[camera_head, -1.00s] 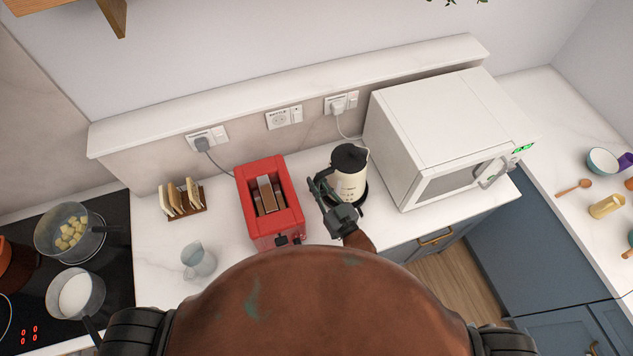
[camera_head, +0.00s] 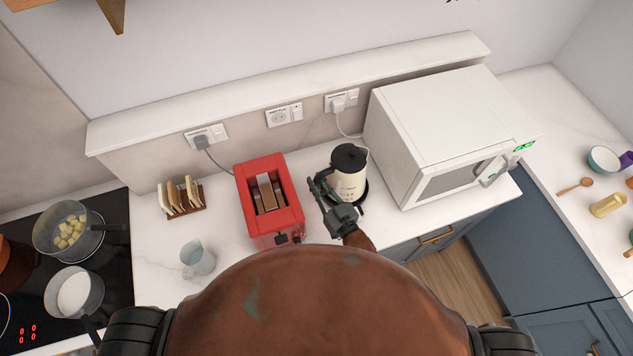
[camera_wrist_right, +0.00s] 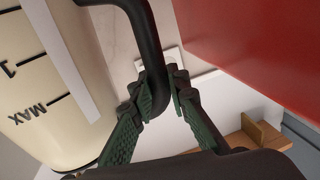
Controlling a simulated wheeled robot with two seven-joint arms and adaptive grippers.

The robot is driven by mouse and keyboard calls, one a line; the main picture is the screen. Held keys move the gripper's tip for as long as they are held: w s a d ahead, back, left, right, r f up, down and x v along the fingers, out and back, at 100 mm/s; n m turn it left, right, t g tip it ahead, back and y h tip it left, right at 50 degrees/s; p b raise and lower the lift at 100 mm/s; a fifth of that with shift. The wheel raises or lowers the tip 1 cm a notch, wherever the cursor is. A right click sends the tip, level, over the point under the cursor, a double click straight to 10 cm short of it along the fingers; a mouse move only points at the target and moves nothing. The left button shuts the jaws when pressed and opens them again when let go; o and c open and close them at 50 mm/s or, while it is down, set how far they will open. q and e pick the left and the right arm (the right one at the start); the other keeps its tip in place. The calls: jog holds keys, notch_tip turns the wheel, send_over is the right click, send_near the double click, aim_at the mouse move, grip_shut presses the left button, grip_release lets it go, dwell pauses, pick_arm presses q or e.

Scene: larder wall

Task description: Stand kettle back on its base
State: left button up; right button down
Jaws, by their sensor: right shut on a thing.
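The cream kettle (camera_head: 351,180) with a black lid stands upright at a dark round base (camera_head: 362,198) between the toaster and the microwave. I cannot tell from the head view whether it is fully seated. In the right wrist view the kettle's cream body (camera_wrist_right: 45,90) with its MAX mark is at the left. My right gripper (camera_head: 325,192) is at the kettle's handle side; in the wrist view its green fingers (camera_wrist_right: 167,95) are shut on the black handle (camera_wrist_right: 150,45). My left gripper is not in view.
A red toaster (camera_head: 270,205) stands close left of the kettle, and a white microwave (camera_head: 440,130) close right. A glass jug (camera_head: 197,260) and a toast rack (camera_head: 182,198) stand farther left. Pans (camera_head: 75,295) sit on the hob. A white cord runs from a wall socket (camera_head: 342,102) behind the kettle.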

jog(key=shift+r, duration=0.1)
jog(key=c, duration=2.2)
grip_release()
jog(key=shift+o, duration=0.4)
jog(key=shift+f, duration=0.3)
jog(key=shift+p+v, duration=0.65)
jog(key=shift+v, duration=0.7)
jog(key=p+v, duration=0.3)
jog(key=v, duration=0.5)
jog(key=shift+s, duration=0.15)
jog(key=shift+d, duration=0.15)
